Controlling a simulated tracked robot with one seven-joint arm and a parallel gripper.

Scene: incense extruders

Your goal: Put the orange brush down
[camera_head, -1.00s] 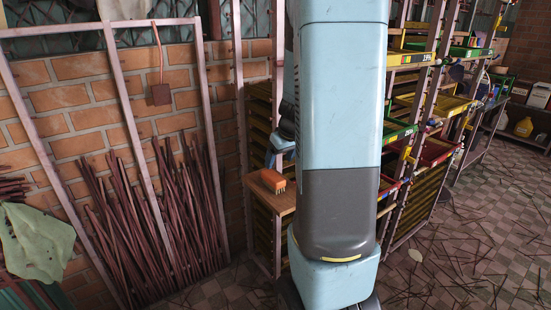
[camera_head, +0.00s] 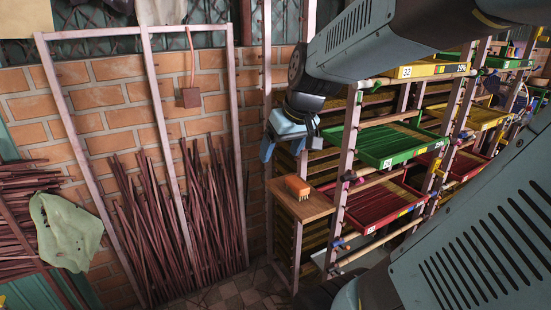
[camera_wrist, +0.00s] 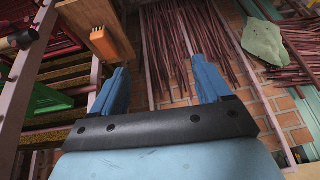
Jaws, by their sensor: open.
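The orange brush (camera_head: 297,187) rests on a small wooden shelf (camera_head: 309,209) at the end of the rack. Its bristles show at its right end. My gripper (camera_head: 284,146) is above and a little left of the brush, apart from it. In the wrist view the brush (camera_wrist: 104,44) lies on the wooden board (camera_wrist: 84,14), beyond and left of my open fingers (camera_wrist: 160,80). Nothing is between the fingers.
A rack with a green tray (camera_head: 385,144) and a red tray (camera_head: 380,206) stands right of the shelf. Thin dark red sticks (camera_head: 165,235) lean on the brick wall to the left. A green cloth (camera_head: 66,230) hangs at far left.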

